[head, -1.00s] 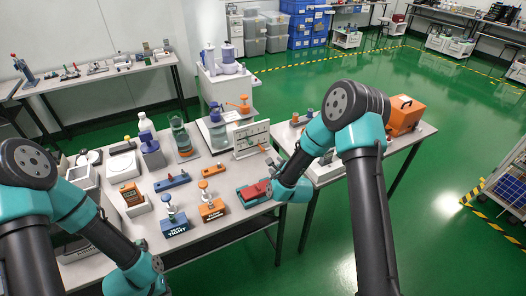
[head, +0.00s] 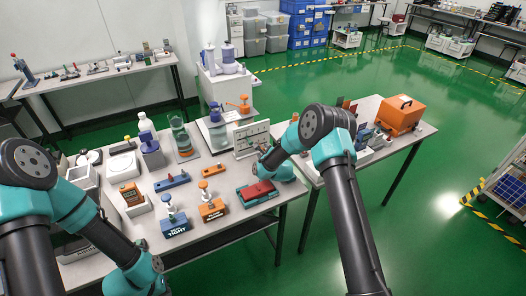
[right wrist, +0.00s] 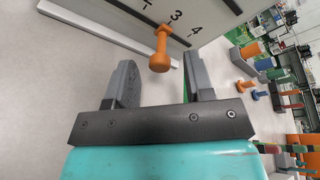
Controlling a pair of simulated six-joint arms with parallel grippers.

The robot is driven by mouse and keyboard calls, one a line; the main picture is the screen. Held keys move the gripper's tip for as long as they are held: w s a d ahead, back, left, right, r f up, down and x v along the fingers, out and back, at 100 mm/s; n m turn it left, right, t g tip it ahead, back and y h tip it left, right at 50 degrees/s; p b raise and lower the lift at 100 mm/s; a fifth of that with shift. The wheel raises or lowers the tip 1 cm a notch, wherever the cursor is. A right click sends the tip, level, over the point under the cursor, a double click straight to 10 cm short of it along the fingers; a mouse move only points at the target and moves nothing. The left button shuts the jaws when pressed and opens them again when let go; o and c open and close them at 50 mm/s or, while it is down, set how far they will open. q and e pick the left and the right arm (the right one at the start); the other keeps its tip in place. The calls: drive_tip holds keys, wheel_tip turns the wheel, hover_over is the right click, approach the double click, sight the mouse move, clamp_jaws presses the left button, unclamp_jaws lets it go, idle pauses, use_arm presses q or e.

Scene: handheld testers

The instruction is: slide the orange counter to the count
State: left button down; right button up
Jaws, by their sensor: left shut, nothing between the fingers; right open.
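The orange counter (right wrist: 160,50) is a knob on a dark slot in the pale board (right wrist: 215,10). In the right wrist view it stands near the printed 3, with the 4 to the right. My right gripper (right wrist: 158,66) is open, its fingers on either side of the counter's outer end, with gaps visible; I cannot tell whether it touches. In the head view the white board (head: 250,138) stands upright at the table's back right edge, with my right gripper (head: 263,151) in front of it. The counter is not clear there. My left gripper (head: 141,246) is shut and empty at the front left.
A red and teal case (head: 257,193) lies near my right arm. Blue (head: 172,182) and orange (head: 212,210) blocks lie on the table. An orange box (head: 400,115) stands on the right table.

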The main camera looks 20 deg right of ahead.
drive_tip(key=shift+x, duration=1.15)
drive_tip(key=shift+c, duration=0.2)
clamp_jaws()
